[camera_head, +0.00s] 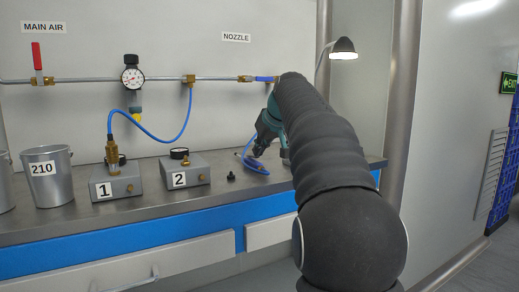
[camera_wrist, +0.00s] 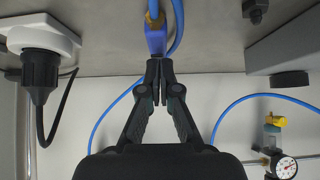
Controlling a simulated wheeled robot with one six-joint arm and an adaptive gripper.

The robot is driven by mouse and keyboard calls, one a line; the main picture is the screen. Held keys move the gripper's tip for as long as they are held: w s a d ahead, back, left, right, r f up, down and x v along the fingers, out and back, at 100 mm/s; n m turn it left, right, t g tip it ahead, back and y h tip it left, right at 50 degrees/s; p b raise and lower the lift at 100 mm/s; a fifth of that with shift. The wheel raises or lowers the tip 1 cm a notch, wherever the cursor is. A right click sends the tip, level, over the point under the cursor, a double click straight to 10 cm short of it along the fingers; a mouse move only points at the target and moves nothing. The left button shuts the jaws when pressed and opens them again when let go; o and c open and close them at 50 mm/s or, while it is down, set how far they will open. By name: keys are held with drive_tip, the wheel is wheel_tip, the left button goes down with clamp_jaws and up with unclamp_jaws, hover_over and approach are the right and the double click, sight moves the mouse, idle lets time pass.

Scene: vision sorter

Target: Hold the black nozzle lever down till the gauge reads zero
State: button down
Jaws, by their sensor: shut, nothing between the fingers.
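The blue air nozzle (camera_wrist: 156,42), with a brass fitting, lies on the bench at the top middle of the wrist view. My gripper (camera_wrist: 160,70) is shut and empty, its tips at the near end of the nozzle's blue body. I cannot tell whether they touch it. The black lever is not distinguishable there; the fingers may hide it. In the head view my gripper (camera_head: 262,151) is low over the bench beside the blue hose (camera_head: 253,164). The round white gauge (camera_head: 132,78) is on the wall pipe and also in the wrist view (camera_wrist: 285,168); its reading is too small to tell.
A red valve handle (camera_head: 37,56) stands upright under the MAIN AIR label. Bucket 210 (camera_head: 47,185), grey block 1 (camera_head: 117,186) and grey block 2 (camera_head: 185,176) stand on the bench (camera_head: 150,208). A small black part (camera_head: 231,177) lies right of block 2. A lamp (camera_head: 343,47) hangs behind my arm.

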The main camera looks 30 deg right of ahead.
drive_tip(key=r+p, duration=0.4)
drive_tip(key=shift+w+r+p, duration=0.25)
drive_tip(key=shift+w+p, duration=0.05)
drive_tip(key=v, duration=0.9)
drive_tip(key=shift+r, duration=0.35)
drive_tip(key=shift+w+a, duration=0.1)
drive_tip(key=shift+a, duration=0.05)
drive_tip(key=s+a+f+g, duration=0.2)
drive_tip(key=s+a+f, duration=0.9)
drive_tip(key=s+a, duration=0.1)
drive_tip(key=s+a+f, duration=0.3)
drive_tip(key=s+f, duration=0.6)
drive_tip(key=f, duration=0.2)
drive_tip(key=s+a+f+g, duration=0.1)
drive_tip(key=s+a+f, duration=0.3)
drive_tip(key=s+f, duration=0.5)
drive_tip(key=shift+s+f, duration=0.35)
drive_tip(key=shift+f, duration=0.65)
drive_tip(key=shift+a, duration=0.15)
